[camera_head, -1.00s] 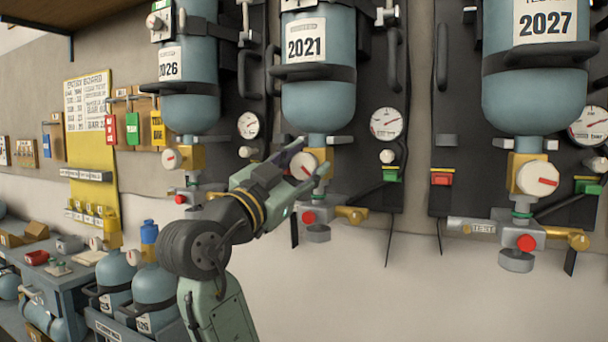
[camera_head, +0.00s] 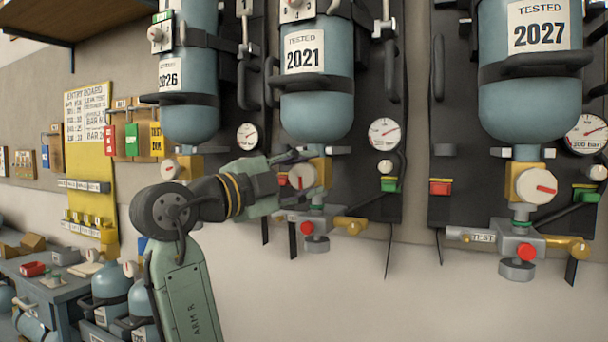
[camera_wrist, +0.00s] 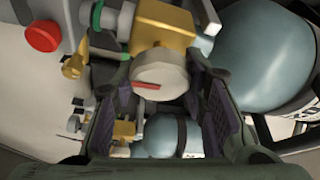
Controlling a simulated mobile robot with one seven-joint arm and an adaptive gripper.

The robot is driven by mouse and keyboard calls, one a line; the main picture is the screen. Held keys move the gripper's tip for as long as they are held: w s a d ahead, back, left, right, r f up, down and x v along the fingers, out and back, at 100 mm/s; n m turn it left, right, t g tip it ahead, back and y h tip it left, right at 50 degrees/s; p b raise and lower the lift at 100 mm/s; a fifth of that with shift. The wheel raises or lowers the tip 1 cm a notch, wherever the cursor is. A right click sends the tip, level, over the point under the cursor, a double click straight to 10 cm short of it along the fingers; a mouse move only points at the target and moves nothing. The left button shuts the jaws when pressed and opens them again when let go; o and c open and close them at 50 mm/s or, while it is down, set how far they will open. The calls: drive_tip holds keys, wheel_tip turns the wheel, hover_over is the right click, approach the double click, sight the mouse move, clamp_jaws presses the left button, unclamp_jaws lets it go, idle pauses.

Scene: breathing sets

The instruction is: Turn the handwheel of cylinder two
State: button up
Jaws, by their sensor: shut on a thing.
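The middle blue-grey cylinder (camera_head: 317,105), labelled 2021, hangs on the wall with a brass valve below it. Its white round handwheel (camera_head: 302,177) has a red mark and faces the room. My gripper (camera_head: 292,176) comes at it from the left. In the wrist view the handwheel (camera_wrist: 160,80) sits between the finger pads, in front of the brass valve body (camera_wrist: 163,24), its red mark nearly level. My gripper (camera_wrist: 160,72) is shut on this wheel. The exact pad contact is partly hidden in the head view.
The 2027 cylinder (camera_head: 529,105) with its own handwheel (camera_head: 537,186) hangs at the right, the 2026 cylinder (camera_head: 189,115) at the left. A red knob (camera_head: 307,228) and brass fitting (camera_head: 350,225) lie just below the held wheel. A gauge (camera_head: 384,134) is at upper right.

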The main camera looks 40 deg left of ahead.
drive_tip(key=shift+m, duration=0.4)
drive_tip(key=o, duration=1.2)
drive_tip(key=shift+c, duration=0.2)
drive_tip(key=shift+s, duration=0.1)
drive_tip(key=s+a+f, duration=0.1)
drive_tip(key=s, duration=1)
drive_tip(key=shift+s+a, duration=0.3)
drive_tip(key=shift+a, duration=0.05)
drive_tip(key=shift+f, duration=0.1)
